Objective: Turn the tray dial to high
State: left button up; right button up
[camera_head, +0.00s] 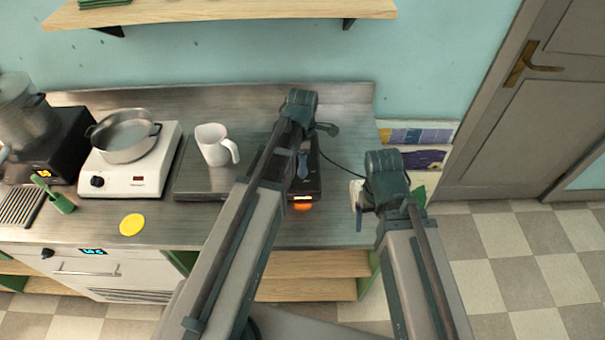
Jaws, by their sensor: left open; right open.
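A flat grey metal tray (196,187) lies on the counter with a white mug (212,145) standing on it. Right of it is a dark unit (313,178) with a lit orange display at its front; whether the two are one appliance is hidden by my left arm. I cannot make out the tray dial. My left gripper (303,167) appears over the dark unit, mostly hidden by its own arm; contact cannot be told. My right gripper (360,212) is open off the counter's right end, away from the tray, partly hidden by its arm.
A white hotplate (135,182) with a black knob carries a pot (125,135). A green brush (56,196) and a yellow disc (131,224) lie on the counter (95,222). A dark cooker with a big pot (18,105) stands far left. A shelf (220,10) hangs above.

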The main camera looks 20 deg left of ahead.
pick_arm(q)
notch_tip(320, 180, down, 2)
jog(key=shift+f+b, duration=0.1)
jog(key=shift+b, duration=0.45)
jog(key=shift+c, duration=0.4)
grip_shut()
